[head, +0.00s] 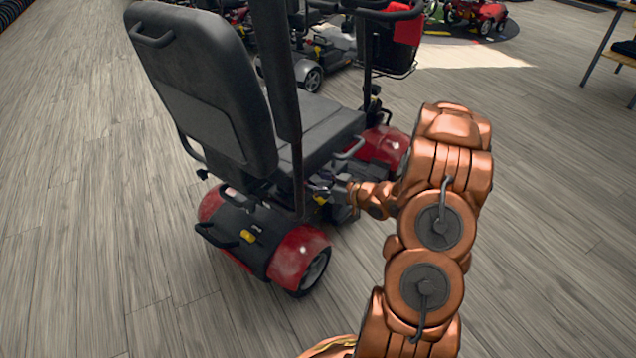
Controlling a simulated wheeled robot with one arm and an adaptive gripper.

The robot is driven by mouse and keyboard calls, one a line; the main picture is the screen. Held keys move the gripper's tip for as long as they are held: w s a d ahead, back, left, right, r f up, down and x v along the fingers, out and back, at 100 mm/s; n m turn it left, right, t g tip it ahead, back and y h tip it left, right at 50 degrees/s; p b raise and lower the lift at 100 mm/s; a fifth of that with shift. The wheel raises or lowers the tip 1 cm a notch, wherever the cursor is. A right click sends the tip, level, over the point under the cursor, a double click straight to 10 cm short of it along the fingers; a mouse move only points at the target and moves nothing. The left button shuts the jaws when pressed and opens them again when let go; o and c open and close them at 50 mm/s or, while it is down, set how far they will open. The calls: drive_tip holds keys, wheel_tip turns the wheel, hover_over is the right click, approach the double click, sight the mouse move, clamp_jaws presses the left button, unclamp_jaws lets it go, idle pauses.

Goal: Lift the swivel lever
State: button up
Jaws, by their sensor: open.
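A red and black mobility scooter with a black seat (205,100) stands in front of me, seen from behind and to the right side. A short grey lever (351,149) sticks out at the right edge of the seat base; it may be the swivel lever, but I cannot be sure. My gripper (320,184) is open beside the seat's underside, just behind and below that lever. Its fingertips are small and partly hidden by the dark armrest bar, so I cannot tell whether they touch anything. A small yellow part (320,199) shows just under the gripper.
The scooter's armrest (277,70) crosses the view in front of the seat. A red rear fender (300,255) with its wheel lies below. A front basket (395,45) and more scooters (312,45) stand beyond. Wooden floor (540,200) is clear to the right.

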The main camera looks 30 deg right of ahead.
drive_tip(key=v, duration=1.2)
idle(0.5)
